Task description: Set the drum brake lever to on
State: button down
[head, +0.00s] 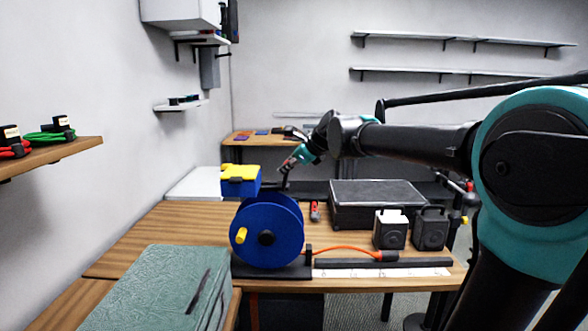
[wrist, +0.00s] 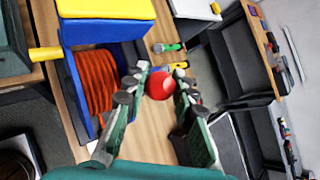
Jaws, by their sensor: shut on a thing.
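The blue cable drum (head: 266,228) stands on the wooden table, with a yellow crank knob (head: 241,235) on its near face. In the wrist view its wound orange cable (wrist: 95,82) shows between the flanges. The brake lever's round red knob (wrist: 160,86) sits between my fingertips in the wrist view. My gripper (head: 286,166) is shut on this knob, just behind and above the drum's upper right edge. It also shows in the wrist view (wrist: 162,76). Most of the lever's shaft and any on/off marking are hidden.
A yellow and blue box (head: 240,180) is close beside my gripper, above the drum. An orange cable (head: 340,249) runs right along the front. A green case (head: 155,290) is front left.

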jog(key=shift+a+n+h, duration=0.5)
jog(key=shift+a+h, duration=0.35)
jog(key=shift+h, duration=0.15)
jog(key=c, duration=1.2)
grip_release()
jog(key=v, duration=1.2)
jog(key=shift+w+r, duration=0.1)
jog(key=shift+r, duration=0.05)
